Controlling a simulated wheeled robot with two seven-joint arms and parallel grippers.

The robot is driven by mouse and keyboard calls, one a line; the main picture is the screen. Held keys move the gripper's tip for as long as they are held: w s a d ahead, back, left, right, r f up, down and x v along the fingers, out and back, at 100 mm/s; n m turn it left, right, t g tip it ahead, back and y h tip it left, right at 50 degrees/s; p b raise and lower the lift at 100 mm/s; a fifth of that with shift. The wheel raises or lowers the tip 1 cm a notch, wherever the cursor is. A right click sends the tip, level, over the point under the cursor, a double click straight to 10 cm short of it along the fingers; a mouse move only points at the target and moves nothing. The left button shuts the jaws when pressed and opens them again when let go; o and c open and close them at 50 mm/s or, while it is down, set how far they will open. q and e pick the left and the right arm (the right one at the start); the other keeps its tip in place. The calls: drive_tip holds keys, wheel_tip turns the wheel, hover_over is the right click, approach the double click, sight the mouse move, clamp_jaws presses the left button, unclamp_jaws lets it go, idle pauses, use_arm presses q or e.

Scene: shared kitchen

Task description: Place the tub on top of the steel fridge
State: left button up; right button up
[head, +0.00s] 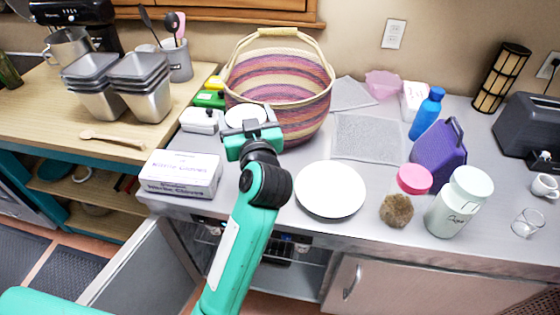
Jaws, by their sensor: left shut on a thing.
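My left gripper (251,133) reaches over the steel counter top of the fridge and is shut on a white round-topped tub (240,112). The tub shows just beyond the fingers, in front of the striped basket, and its lower part is hidden by the gripper. I cannot tell whether it touches the steel top. The steel fridge (282,219) is a low unit under this top, with a door (142,262) standing open at the left. My right gripper is not in view.
A striped basket (285,95), a glove box (180,174), a white box (198,120) and a white plate (330,189) are close around the gripper. Jars (458,203), a purple grater-like item (438,155) and a toaster (530,128) stand right. Bare steel lies below the plate.

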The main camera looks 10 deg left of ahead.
use_arm(q)
wheel_tip(320, 180, down, 20)
drive_tip(key=b, duration=0.2)
drive_tip(key=shift+w+r+b, duration=0.1)
drive_tip(key=shift+r+b, duration=0.15)
drive_tip(key=shift+b, duration=0.1)
drive_tip(key=o, duration=1.2)
drive_tip(key=shift+f, duration=0.15)
drive_tip(key=shift+c, duration=0.2)
